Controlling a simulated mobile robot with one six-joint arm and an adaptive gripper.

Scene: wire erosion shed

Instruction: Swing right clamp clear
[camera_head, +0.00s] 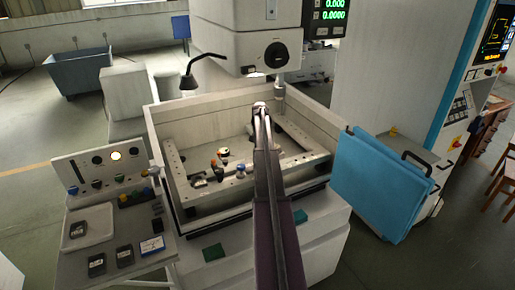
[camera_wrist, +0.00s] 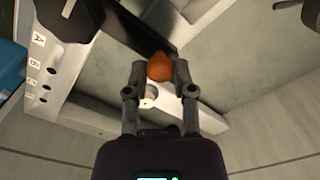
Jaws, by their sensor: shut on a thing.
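In the wrist view, my gripper (camera_wrist: 159,75) has its two fingers closed on either side of an orange knob (camera_wrist: 159,65). I take the knob for the right clamp's handle; the rest of that clamp is hard to make out. A dark bar (camera_wrist: 139,25) lies just beyond the knob. In the head view, my arm reaches into the open work tank (camera_head: 190,215) and hides the gripper and the gripped knob.
The machine head (camera_head: 262,45) hangs above the back of the tank. A bent black lamp (camera_head: 190,80) stands at the tank's left rear. A blue panel (camera_head: 375,185) is at the right, and a control desk (camera_head: 115,240) at the left. The tank floor (camera_head: 195,135) is largely bare.

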